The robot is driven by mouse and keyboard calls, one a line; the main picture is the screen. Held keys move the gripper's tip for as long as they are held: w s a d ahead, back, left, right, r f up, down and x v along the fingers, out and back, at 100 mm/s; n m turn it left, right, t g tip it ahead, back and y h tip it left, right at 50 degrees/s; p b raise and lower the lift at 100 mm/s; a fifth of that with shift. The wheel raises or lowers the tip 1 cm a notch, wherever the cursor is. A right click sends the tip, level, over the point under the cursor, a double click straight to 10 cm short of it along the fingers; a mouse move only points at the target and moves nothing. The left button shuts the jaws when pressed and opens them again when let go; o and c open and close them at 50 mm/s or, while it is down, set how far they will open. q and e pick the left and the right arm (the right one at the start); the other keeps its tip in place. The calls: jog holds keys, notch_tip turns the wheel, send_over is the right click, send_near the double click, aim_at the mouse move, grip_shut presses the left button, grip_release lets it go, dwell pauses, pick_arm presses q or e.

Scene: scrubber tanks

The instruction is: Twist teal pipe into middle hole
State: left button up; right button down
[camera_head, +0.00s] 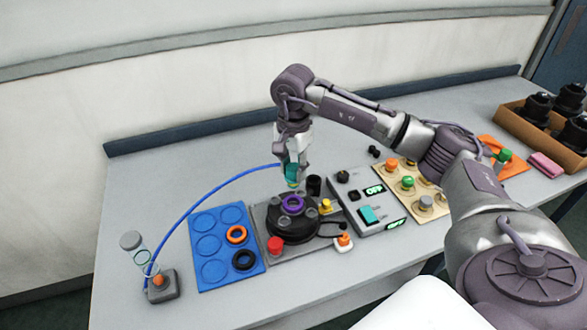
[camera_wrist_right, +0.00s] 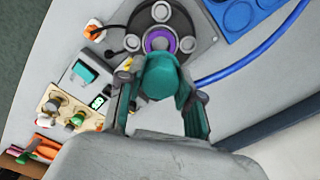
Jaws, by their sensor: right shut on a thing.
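My right gripper (camera_head: 292,172) is shut on the teal pipe (camera_head: 291,174), which hangs roughly upright just above and behind the black round fixture (camera_head: 291,228). A purple ring (camera_head: 292,204) sits around the middle hole on top of the fixture. In the right wrist view the teal pipe (camera_wrist_right: 160,75) lies between the fingers and partly covers the purple ring (camera_wrist_right: 160,40). The pipe's lower end looks apart from the hole, though the exact gap is hard to judge. My left gripper is not in view.
A blue tray (camera_head: 196,285) with an orange ring (camera_head: 236,234) and a black ring (camera_head: 244,260) is left of the fixture. A grey control box (camera_head: 365,200) with green displays stands right. Further right are a knob board (camera_head: 428,208) and a brown crate (camera_head: 520,120).

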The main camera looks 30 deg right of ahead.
aim_at(293, 186)
jog(key=shift+f+b, duration=1.05)
jog(key=shift+f, duration=0.95)
jog(key=shift+w+f+b, duration=0.1)
jog(key=shift+f+b, duration=0.5)
jog(key=shift+f, duration=0.15)
jog(key=shift+f+b, duration=0.3)
jog(key=shift+b, duration=0.1)
jog(key=shift+f+b, duration=0.35)
jog(key=shift+f, duration=0.05)
jog(key=shift+f+b, duration=0.75)
jog(key=shift+b, duration=0.15)
grip_release()
dwell(0.6)
jog(key=shift+r, duration=0.15)
dwell(0.4)
